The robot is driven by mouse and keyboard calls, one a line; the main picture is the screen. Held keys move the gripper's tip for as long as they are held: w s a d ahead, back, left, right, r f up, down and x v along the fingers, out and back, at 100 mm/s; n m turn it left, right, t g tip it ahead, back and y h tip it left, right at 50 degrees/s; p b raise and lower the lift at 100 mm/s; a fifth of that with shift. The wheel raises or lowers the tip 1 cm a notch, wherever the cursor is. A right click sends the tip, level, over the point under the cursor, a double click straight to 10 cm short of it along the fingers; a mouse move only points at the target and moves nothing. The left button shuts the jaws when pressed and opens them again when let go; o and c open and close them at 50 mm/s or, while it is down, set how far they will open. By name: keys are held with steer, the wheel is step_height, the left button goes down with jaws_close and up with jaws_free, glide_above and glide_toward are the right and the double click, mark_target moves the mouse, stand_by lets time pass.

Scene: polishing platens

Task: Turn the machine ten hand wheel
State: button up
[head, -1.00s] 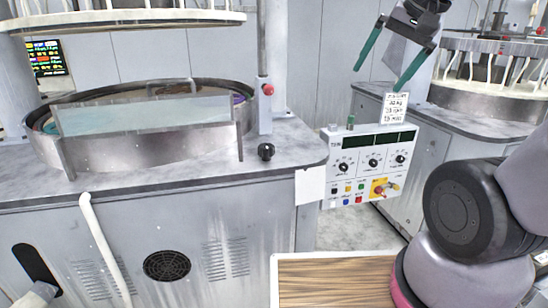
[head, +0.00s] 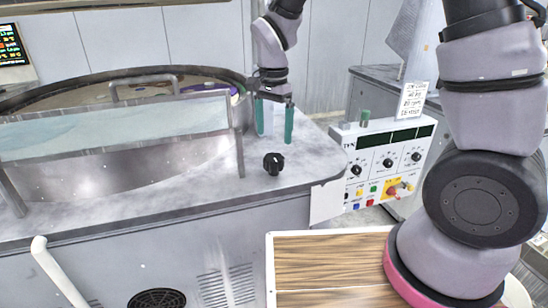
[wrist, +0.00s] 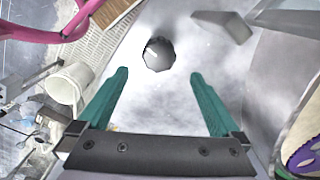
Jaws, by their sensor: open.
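The black hand wheel (head: 273,163) is a small ridged knob on the grey bench top, near its front edge. It also shows as a dark round knob (wrist: 158,55) in the wrist view, beyond and between the fingertips. My gripper (head: 275,132) points down with its two green fingers apart and empty. It hangs over the bench, close above and behind the wheel in the head view. In the wrist view the open gripper (wrist: 159,76) is roughly lined up with the wheel, and I see no contact.
A large round platen basin (head: 150,165) with a clear splash guard (head: 120,128) stands left of the wheel. A control panel (head: 385,165) with knobs and buttons is at the right. A wooden top (head: 330,262) is in front. A white bucket (wrist: 68,88) shows at the wrist view's left.

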mark_target(274, 157)
step_height(274, 157, down, 9)
steer(key=shift+r, duration=0.2)
steer(key=c, duration=1.3)
